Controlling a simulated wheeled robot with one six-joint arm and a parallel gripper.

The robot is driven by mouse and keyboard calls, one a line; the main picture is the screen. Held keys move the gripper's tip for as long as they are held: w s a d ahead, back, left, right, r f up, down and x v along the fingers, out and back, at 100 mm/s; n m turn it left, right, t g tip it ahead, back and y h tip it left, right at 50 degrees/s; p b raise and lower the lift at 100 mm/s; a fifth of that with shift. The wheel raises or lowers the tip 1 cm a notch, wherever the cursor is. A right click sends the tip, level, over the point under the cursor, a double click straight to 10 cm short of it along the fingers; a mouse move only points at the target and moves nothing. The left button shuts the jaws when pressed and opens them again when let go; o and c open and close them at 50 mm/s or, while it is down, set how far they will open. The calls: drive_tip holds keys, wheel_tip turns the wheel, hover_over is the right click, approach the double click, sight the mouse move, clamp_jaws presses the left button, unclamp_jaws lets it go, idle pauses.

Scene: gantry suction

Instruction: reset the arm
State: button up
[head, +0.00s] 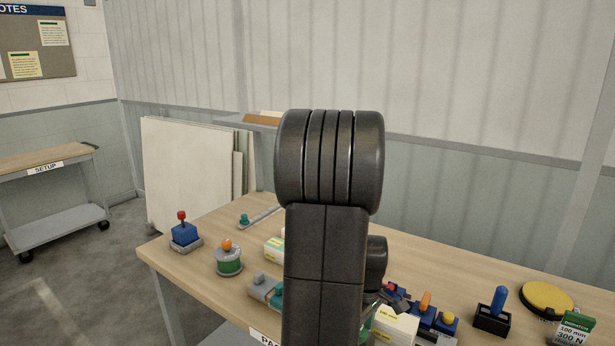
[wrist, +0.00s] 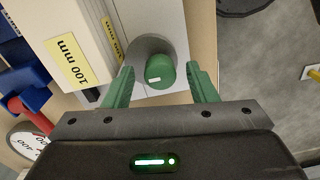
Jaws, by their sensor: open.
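My gripper (wrist: 159,67) shows in the wrist view with its two green fingers spread apart. A green knob (wrist: 160,72) with a white mark sits between the fingers, on a grey round base. A gap shows between the knob and each finger, and the gripper holds nothing. In the head view my own dark arm stands upright in the middle and hides most of the gripper and the table behind it.
The wooden table (head: 190,262) carries a blue block with a red knob (head: 185,235), an orange-topped green device (head: 229,260), a blue-handled black device (head: 493,312) and a yellow disc (head: 547,296). A SETUP cart (head: 48,165) stands left. Bare floor lies between.

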drive_tip(key=shift+r, duration=0.1)
wheel_tip(320, 180, up, 14)
wheel_tip(320, 180, down, 14)
drive_tip(key=shift+r, duration=0.25)
drive_tip(key=shift+f, duration=0.35)
drive_tip(key=m, duration=0.5)
drive_tip(key=shift+r, duration=0.1)
drive_tip(key=m+p, duration=0.1)
drive_tip(key=m, duration=0.8)
drive_tip(key=shift+m+p, duration=0.35)
drive_tip(key=shift+m, duration=1.75)
